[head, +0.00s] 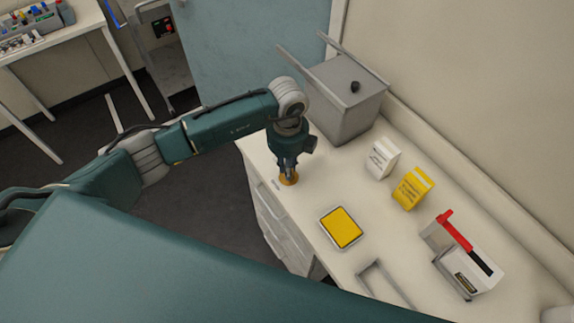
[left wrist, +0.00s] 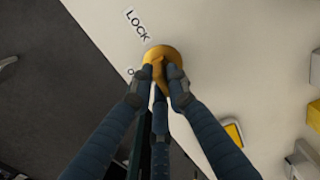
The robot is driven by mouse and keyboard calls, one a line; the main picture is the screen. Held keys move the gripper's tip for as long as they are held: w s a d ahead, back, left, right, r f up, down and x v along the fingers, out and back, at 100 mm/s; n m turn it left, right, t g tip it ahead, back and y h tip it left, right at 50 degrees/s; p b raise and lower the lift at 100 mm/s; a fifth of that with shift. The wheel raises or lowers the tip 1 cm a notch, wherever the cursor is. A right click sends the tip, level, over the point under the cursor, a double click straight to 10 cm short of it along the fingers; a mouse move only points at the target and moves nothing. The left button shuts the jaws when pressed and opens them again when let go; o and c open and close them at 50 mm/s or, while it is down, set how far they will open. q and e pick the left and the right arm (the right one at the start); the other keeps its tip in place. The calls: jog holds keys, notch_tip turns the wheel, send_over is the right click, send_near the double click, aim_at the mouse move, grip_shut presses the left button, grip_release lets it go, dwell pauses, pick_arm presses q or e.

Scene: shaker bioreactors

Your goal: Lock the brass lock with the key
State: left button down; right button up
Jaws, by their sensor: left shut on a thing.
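The brass lock (head: 289,181) is a round golden disc near the left edge of the white counter. It also shows in the left wrist view (left wrist: 168,51), next to a printed label reading LOCK (left wrist: 136,24). My left gripper (head: 288,171) is directly above the lock, pointing down. In the left wrist view its fingers (left wrist: 160,74) are shut on the golden key (left wrist: 158,68), which stands over the disc and appears to meet it. The fingers hide the key's sides and lower end, so its depth in the lock cannot be told. My right gripper is out of view.
A grey lidded box (head: 345,105) stands behind the lock. A white carton (head: 382,158), a yellow carton (head: 412,188), a yellow-topped tray (head: 341,228) and a white device with a red handle (head: 468,272) are to the right. Counter around the lock is clear.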

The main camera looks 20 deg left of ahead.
pick_arm(q)
jog(key=shift+s+f+n, duration=0.3)
jog(key=shift+s+f, duration=0.05)
jog(key=shift+f, duration=0.1)
jog(key=c, duration=1.6)
grip_release()
jog(key=shift+w+d, duration=0.1)
jog(key=shift+w, duration=0.2)
jog(key=shift+r, duration=0.1)
jog(key=shift+r, duration=0.15)
notch_tip(320, 180, up, 12)
jog(key=shift+f, duration=0.15)
